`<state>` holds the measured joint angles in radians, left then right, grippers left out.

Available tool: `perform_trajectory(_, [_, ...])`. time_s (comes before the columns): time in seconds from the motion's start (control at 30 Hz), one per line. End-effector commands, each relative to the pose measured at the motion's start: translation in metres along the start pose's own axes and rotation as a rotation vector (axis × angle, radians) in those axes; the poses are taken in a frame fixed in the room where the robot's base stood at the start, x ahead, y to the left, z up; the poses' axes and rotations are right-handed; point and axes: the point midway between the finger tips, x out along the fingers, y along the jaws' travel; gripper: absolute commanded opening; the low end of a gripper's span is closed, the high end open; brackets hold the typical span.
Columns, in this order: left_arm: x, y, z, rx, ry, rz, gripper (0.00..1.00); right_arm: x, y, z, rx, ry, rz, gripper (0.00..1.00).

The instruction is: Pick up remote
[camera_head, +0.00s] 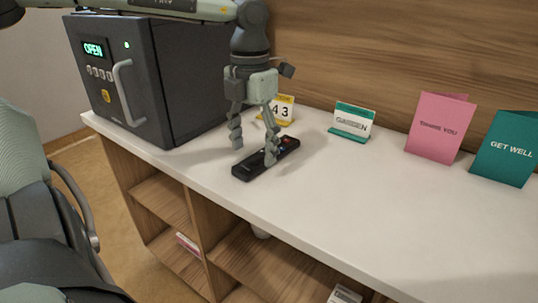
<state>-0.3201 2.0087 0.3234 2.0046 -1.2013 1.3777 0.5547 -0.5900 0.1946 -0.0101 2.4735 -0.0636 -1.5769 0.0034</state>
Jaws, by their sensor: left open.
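A black remote (258,164) with small coloured buttons at its far end lies flat on the white counter (340,195), near its front edge. My left gripper (254,154) points down over the remote with its fingers spread. One finger is on the left, behind the remote's far long side. My right gripper does not show.
A dark safe (160,95) with an OPEN display stands at the left. Behind the gripper is a yellow number card (284,108). A green-and-white sign (352,121), pink card (440,127) and teal card (507,148) stand along the back wall. The counter's right front is clear.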

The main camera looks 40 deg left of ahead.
Motion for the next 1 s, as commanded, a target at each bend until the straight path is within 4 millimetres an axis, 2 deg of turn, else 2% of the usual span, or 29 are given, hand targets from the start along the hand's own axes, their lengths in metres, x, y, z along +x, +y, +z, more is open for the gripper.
perform_trajectory(0.13, [0.020, 0.000, -0.001, -0.001, 0.002, -0.002, 0.66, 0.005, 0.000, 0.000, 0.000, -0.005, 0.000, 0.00])
perform_trajectory(0.43, [0.025, 0.000, 0.000, -0.001, 0.000, 0.000, 0.66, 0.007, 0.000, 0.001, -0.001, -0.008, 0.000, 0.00])
perform_trajectory(0.9, [0.024, 0.000, 0.000, -0.001, -0.001, 0.000, 0.09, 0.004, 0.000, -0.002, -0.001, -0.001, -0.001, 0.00])
perform_trajectory(1.0, [0.024, 0.000, 0.000, -0.001, -0.001, 0.000, 0.09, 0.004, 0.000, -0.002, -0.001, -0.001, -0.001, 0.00])
